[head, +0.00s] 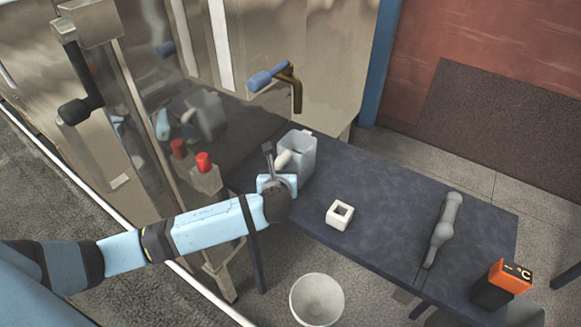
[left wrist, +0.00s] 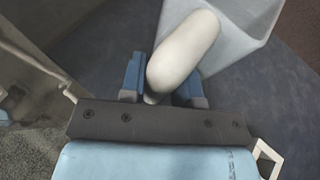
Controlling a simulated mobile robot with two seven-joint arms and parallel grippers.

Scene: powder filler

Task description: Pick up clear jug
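The clear jug (head: 300,158) is a translucent grey, square-sided container standing at the left end of the dark blue table, with a rounded white handle (head: 283,159). My left gripper (head: 268,160) is at the jug's handle side. In the left wrist view the handle (left wrist: 184,52) lies over and between the two blue fingers of the gripper (left wrist: 162,82) and covers part of the right one. The jug's wall (left wrist: 235,35) is just beyond. Whether the fingers press on the handle is not clear. My right gripper is not in view.
The table (head: 385,205) also bears a white square block with a hole (head: 340,215), a grey long tool (head: 443,230) and an orange and black device (head: 503,283). A white bin (head: 317,299) stands on the floor. A glass-fronted metal cabinet with a red button (head: 203,161) is at left.

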